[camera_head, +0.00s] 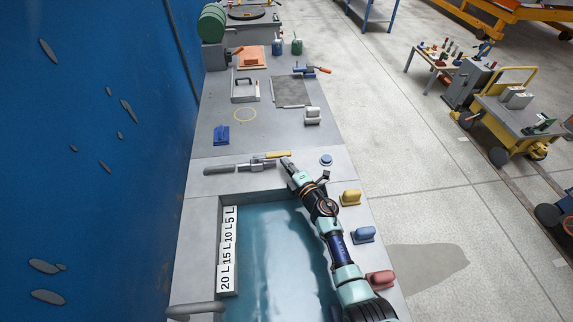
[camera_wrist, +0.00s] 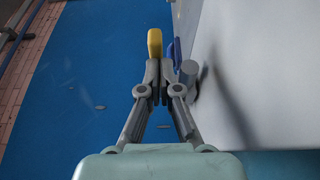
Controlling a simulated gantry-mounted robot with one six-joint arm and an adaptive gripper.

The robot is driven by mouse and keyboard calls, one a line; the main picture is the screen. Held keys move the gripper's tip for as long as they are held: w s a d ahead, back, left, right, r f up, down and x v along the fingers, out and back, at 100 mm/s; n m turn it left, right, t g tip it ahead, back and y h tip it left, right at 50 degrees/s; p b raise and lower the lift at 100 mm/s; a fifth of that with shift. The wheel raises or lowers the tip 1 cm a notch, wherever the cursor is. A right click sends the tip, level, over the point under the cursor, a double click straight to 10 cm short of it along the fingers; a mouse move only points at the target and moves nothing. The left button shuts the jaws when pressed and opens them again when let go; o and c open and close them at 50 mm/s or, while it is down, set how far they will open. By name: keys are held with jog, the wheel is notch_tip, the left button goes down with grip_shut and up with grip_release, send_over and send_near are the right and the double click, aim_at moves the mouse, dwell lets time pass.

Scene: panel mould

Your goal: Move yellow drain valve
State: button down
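The yellow drain valve handle (camera_head: 277,155) lies across the valve body at the right end of a grey pipe, at the far edge of the water basin. My gripper (camera_head: 286,161) is at the right end of this handle. In the wrist view the yellow handle (camera_wrist: 154,42) shows just beyond and between the fingertips of my gripper (camera_wrist: 157,72). The fingers are close together with a narrow gap, and seem shut on the handle. The gripped part of the handle is hidden by the fingers. A grey round pipe end (camera_wrist: 188,72) is beside the right finger.
Yellow (camera_head: 350,197), blue (camera_head: 364,234) and red (camera_head: 380,281) blocks stand along the right rim of the basin. A level scale (camera_head: 228,250) lines its left side. A blue wall (camera_head: 90,160) is at left. The bench beyond holds several tools.

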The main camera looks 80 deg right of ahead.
dwell(0.3)
notch_tip(320, 180, up, 10)
dwell(0.5)
dwell(0.6)
